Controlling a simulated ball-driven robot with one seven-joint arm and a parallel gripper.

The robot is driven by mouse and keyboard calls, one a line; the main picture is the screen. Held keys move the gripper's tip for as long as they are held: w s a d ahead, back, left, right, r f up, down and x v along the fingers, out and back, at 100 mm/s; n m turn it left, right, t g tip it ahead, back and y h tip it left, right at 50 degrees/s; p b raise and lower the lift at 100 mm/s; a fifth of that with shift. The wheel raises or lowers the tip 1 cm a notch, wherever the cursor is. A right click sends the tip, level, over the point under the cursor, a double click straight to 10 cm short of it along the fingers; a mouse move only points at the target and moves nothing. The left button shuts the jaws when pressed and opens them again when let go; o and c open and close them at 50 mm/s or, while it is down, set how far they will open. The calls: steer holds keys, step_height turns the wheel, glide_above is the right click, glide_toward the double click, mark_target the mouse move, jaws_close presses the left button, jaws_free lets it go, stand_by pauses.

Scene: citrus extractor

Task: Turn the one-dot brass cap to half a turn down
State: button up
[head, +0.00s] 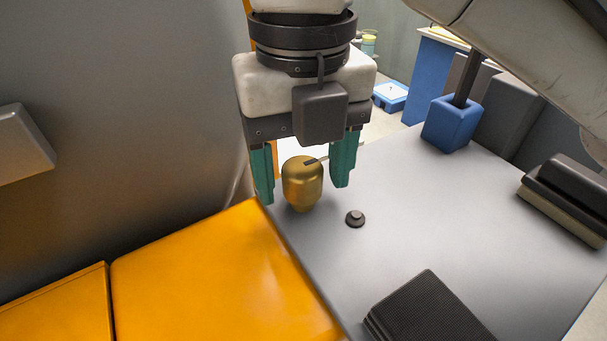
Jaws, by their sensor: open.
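A brass cap (302,186) stands upright near the left edge of the grey top (430,225). A thin dark pointer or rod shows across its upper right side. I cannot make out any dot on it. My gripper (305,190) points down over the cap with its two green fingers apart. One finger is to the left of the cap and the other to its right. A gap shows between the right finger and the cap; whether the left finger touches it I cannot tell.
A small dark knob (355,218) sits just right of the cap. A black ribbed block (425,312) lies at the front, a blue block (451,124) at the back, and a dark brush-like block (566,195) at the right. An orange panel (215,280) adjoins on the left.

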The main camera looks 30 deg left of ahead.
steer(key=shift+f, duration=0.65)
steer(key=shift+c, duration=0.5)
steer(key=c, duration=0.9)
steer(key=shift+c, duration=0.3)
steer(key=shift+r+p, duration=0.1)
steer(key=shift+p, duration=0.25)
